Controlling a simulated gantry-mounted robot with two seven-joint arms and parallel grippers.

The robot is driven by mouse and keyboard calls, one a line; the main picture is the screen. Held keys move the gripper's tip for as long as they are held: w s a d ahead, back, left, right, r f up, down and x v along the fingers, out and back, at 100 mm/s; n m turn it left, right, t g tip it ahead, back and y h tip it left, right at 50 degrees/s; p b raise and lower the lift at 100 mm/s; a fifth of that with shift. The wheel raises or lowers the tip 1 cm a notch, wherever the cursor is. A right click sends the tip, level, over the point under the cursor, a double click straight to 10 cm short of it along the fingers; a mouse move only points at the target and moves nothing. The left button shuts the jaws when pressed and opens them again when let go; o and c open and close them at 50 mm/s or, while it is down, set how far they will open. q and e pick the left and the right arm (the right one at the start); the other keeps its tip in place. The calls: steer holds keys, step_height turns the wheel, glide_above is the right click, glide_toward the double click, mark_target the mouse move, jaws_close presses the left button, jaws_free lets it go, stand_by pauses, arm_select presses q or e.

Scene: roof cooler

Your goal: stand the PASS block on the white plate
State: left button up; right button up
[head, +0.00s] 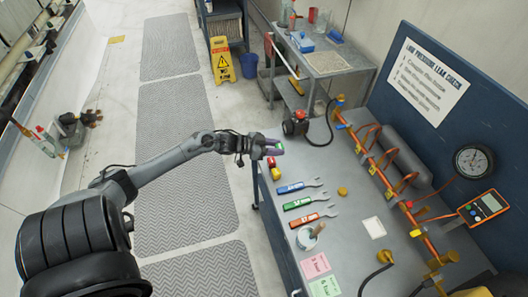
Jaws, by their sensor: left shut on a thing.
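My left gripper (272,147) reaches in from the left and hangs over the near left edge of the bench. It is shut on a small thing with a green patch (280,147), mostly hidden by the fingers. I cannot read any PASS lettering on it. The white plate (374,227) is a small flat square on the bench, to the right of the open-ended spanners and well away from the gripper. Nothing stands on it. My right gripper is out of view.
A red and yellow item (274,171) sits at the bench edge below the gripper. Blue, green and red-handled spanners (300,204), a grey pot (307,237), a yellow knob (343,191) and pink and green cards (316,266) lie on the bench. Orange piping (385,172) lines the right.

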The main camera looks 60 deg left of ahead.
arm_select(q)
steer(key=a+f, duration=0.1)
steer(key=a, duration=0.1)
steer(key=s+a+f+b, duration=0.1)
steer(key=a, duration=0.1)
steer(key=a+f, duration=0.2)
steer(key=shift+s+a, duration=0.1)
steer(key=shift+s, duration=0.05)
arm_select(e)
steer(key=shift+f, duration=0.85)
arm_select(q)
step_height(320, 180, down, 2)
steer(key=shift+f+b, duration=0.15)
steer(key=shift+b, duration=0.25)
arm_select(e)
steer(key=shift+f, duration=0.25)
arm_select(q)
steer(key=shift+f, duration=0.5)
steer(key=shift+f, duration=0.15)
steer(key=shift+f, duration=0.15)
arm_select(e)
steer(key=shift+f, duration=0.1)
arm_select(q)
steer(key=o, duration=1)
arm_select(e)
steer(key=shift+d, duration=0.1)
